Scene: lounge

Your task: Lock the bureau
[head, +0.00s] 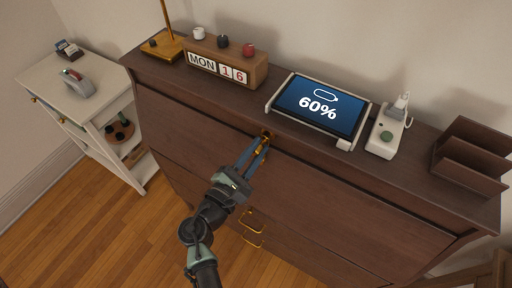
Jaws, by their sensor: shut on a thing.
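The bureau (190,121) is a dark brown wooden cabinet with a closed front panel and brass-coloured pulls lower down. A small brass piece (268,135), which looks like a key or lock fitting, sits at the top middle of its front, just under the top edge. My gripper (264,142) reaches up from below, and its blue fingers are shut on this brass piece. The fingertips partly hide it, so its exact shape and how it is turned cannot be told.
A white side table (100,103) stands at left. Wooden floor (110,225) is open in front.

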